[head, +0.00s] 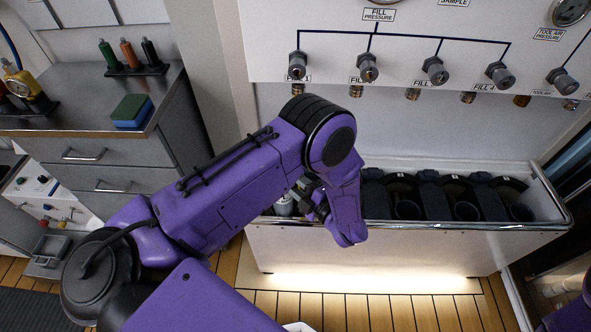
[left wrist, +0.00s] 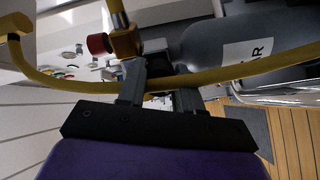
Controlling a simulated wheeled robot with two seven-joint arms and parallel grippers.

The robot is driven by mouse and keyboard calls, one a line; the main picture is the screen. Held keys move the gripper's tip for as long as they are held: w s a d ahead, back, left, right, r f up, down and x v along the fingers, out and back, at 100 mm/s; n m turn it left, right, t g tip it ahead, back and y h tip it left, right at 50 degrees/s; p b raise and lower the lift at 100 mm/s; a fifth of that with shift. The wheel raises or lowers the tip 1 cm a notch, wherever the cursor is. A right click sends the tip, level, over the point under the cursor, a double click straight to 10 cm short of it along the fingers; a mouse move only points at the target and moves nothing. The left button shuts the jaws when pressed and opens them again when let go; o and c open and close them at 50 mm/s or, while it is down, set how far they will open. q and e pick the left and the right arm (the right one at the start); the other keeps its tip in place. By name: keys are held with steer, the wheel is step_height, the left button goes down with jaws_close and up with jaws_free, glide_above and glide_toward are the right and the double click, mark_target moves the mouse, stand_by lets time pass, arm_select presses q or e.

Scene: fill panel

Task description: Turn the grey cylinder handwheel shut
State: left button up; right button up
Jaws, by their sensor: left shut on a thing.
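The grey cylinder (left wrist: 225,45), lettered on a white label, lies across the upper right of the left wrist view. A dark piece (left wrist: 158,62) at its neck end looks like the handwheel; it is partly hidden. My left gripper (left wrist: 160,80) has its two fingers on either side of this piece, shut on it. A yellow hose (left wrist: 245,70) crosses at the fingers. In the head view my left gripper (head: 312,203) is at the left end of the white trough, mostly hidden by my forearm. My right gripper is out of view.
A brass fitting with a red knob (left wrist: 98,43) is close beside the left fingers. In the head view, the white trough (head: 400,240) holds black cradles (head: 430,195) to the right. The fill panel (head: 440,55) with several valves is above. A steel counter (head: 75,120) stands left.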

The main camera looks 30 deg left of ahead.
arm_select(q)
steer(key=m, duration=1.1)
steer(key=shift+m+g, duration=0.3)
steer(key=m, duration=0.5)
steer(key=shift+y, duration=0.3)
steer(key=m, duration=0.5)
steer(key=shift+m, duration=0.4)
steer(key=o, duration=1)
steer(key=shift+w, duration=0.1)
steer(key=shift+o, duration=0.2)
